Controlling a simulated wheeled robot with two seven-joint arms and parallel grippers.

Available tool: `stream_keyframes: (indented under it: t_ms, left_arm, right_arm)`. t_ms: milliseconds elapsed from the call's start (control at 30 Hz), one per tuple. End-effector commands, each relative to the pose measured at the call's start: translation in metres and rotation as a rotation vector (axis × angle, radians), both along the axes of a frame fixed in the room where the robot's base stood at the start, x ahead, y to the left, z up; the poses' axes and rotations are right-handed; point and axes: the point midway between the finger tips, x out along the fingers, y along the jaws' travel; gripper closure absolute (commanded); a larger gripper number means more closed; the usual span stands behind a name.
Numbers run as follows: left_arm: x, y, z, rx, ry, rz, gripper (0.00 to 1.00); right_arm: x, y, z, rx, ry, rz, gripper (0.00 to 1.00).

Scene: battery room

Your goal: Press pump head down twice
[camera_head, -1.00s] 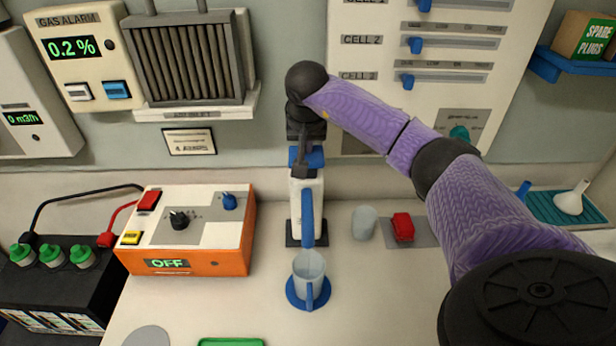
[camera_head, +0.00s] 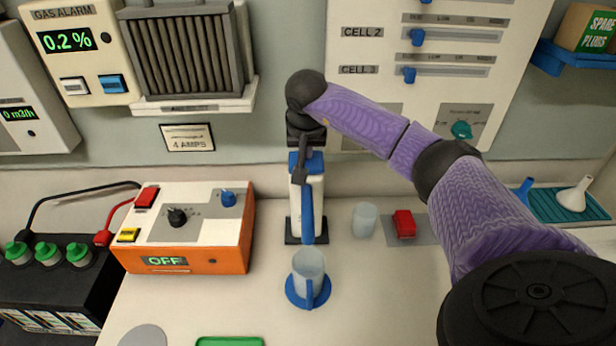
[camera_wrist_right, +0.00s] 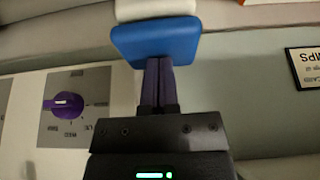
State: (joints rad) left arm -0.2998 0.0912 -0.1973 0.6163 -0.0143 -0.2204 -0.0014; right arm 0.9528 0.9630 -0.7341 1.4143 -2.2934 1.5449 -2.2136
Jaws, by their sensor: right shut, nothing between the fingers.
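The pump is a white bottle (camera_head: 313,212) with a blue head (camera_head: 316,162) and a long blue spout (camera_head: 307,216) pointing toward me. It stands upright on a dark base. My right gripper (camera_head: 299,178) is shut and empty, pointing down at the pump head and partly hiding it. In the right wrist view, the shut fingers (camera_wrist_right: 160,66) meet the edge of the blue head (camera_wrist_right: 156,38); they look in contact with it. A pale cup (camera_head: 308,264) stands on a blue round coaster (camera_head: 294,295) below the spout. My left gripper is out of view.
An orange box (camera_head: 205,261) with knobs and an OFF display stands left of the pump. A small clear cup (camera_head: 364,220) and a red block (camera_head: 404,223) stand to its right. My right arm spans the right side.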

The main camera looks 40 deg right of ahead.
Motion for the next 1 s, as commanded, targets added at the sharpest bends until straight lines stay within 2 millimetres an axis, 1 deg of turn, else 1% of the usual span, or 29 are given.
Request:
stream_keyframes:
  t_ms: [133, 333, 700, 1000]
  left_arm:
    - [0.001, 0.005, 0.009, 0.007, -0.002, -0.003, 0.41]
    - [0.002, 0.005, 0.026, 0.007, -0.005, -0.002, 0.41]
    - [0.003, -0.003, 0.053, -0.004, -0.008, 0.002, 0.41]
    - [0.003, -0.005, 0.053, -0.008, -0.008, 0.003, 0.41]
  right_arm:
    - [0.0, 0.0, 0.009, 0.0, 0.002, 0.001, 1.0]
    - [0.0, 0.0, 0.027, 0.001, 0.002, 0.0, 1.0]
    - [0.0, 0.0, 0.058, 0.0, 0.0, 0.0, 1.0]
    - [0.0, 0.0, 0.058, 0.001, 0.001, 0.0, 1.0]
